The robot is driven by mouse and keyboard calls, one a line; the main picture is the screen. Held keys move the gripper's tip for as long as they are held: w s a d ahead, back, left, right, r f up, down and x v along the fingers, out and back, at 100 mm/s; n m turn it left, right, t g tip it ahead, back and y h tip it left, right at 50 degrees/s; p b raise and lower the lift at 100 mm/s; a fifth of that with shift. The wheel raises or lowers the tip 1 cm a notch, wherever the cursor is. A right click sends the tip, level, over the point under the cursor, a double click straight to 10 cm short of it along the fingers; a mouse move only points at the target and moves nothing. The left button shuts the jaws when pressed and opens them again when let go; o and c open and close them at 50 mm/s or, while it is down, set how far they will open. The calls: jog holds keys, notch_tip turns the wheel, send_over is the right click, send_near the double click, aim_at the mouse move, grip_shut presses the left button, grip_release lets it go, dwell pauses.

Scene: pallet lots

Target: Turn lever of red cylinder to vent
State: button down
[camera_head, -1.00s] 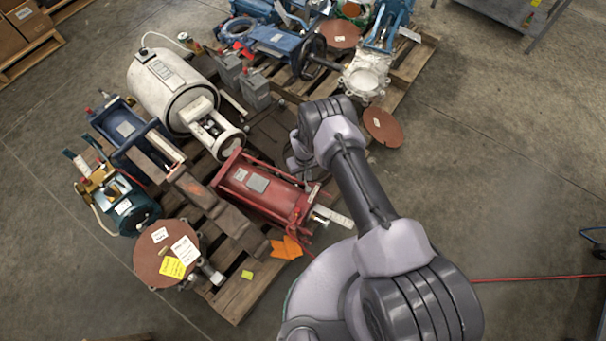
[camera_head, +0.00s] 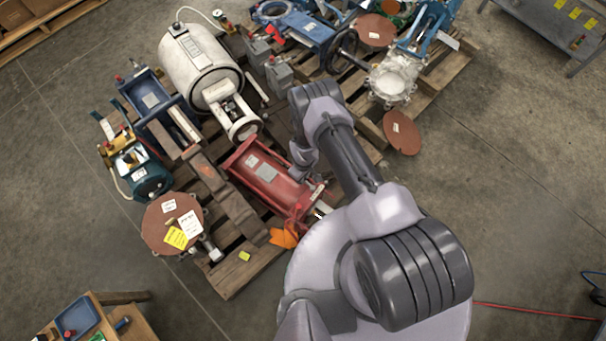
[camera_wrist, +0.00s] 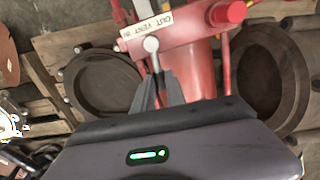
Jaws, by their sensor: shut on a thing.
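The red cylinder (camera_head: 266,176) lies on the pallet in the head view, left of my arm. In the wrist view its red end block (camera_wrist: 183,38) carries a white label (camera_wrist: 146,25) reading OUT, VENT and IN. A small grey lever with a round end (camera_wrist: 151,45) sits just below the word VENT and points down the picture. My gripper (camera_wrist: 158,88) is shut on the lever's lower part, between its two dark fingers.
A white tank (camera_head: 198,72) and a blue cylinder (camera_head: 150,100) lie left of the red one. A brown disc (camera_head: 171,222) with tags is at the pallet's front left. An orange cloth (camera_head: 284,236) lies by the red cylinder's end. Open floor is on the right.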

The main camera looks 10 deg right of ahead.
jog(key=shift+s+a+n, duration=0.15)
jog(key=shift+n, duration=0.25)
dwell(0.3)
jog(key=c, duration=1.4)
grip_release()
jog(key=shift+o, duration=0.2)
notch_tip(320, 180, up, 17)
jog(key=p, duration=0.8)
jog(key=shift+r, duration=0.2)
